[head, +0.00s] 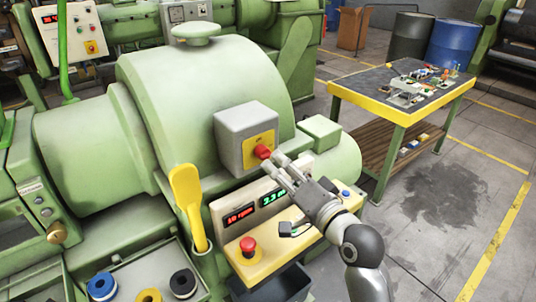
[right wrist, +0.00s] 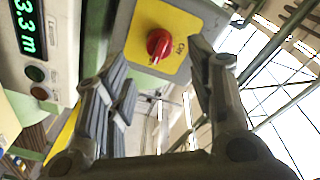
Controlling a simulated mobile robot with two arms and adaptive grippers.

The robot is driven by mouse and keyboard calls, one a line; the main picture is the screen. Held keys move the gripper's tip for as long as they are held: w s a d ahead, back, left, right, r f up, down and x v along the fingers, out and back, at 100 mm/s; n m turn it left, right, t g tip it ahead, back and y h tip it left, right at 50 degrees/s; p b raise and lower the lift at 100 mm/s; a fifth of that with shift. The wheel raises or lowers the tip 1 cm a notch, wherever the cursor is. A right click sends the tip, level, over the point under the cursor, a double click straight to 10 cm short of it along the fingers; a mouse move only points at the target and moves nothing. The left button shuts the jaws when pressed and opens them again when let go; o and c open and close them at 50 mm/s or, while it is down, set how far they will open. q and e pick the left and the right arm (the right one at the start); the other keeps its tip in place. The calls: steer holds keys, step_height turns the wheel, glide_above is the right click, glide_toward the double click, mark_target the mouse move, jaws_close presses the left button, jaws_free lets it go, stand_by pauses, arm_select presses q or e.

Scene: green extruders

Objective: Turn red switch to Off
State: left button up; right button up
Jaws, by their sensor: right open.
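The red switch (head: 263,152) is a rotary knob on a yellow plate (head: 259,147), on the front of a grey box (head: 232,125) fixed to the green extruder (head: 200,75). My right gripper (head: 275,163) is open just in front of the knob, to its lower right. In the right wrist view the knob (right wrist: 159,44) shows between and beyond the open fingers (right wrist: 160,85), with nothing held. My left gripper is not in view.
Below the box is a panel with digital displays (head: 256,205) and a red emergency button (head: 248,246). A tray with coloured spools (head: 150,296) is at front left. A yellow-edged table (head: 402,112) stands at right, with open floor before it.

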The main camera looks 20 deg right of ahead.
mark_target(268, 157)
steer(key=p+x, duration=0.1)
steer(key=x, duration=0.5)
steer(key=shift+s, duration=0.1)
steer(key=c, duration=1)
steer(key=shift+c, duration=0.2)
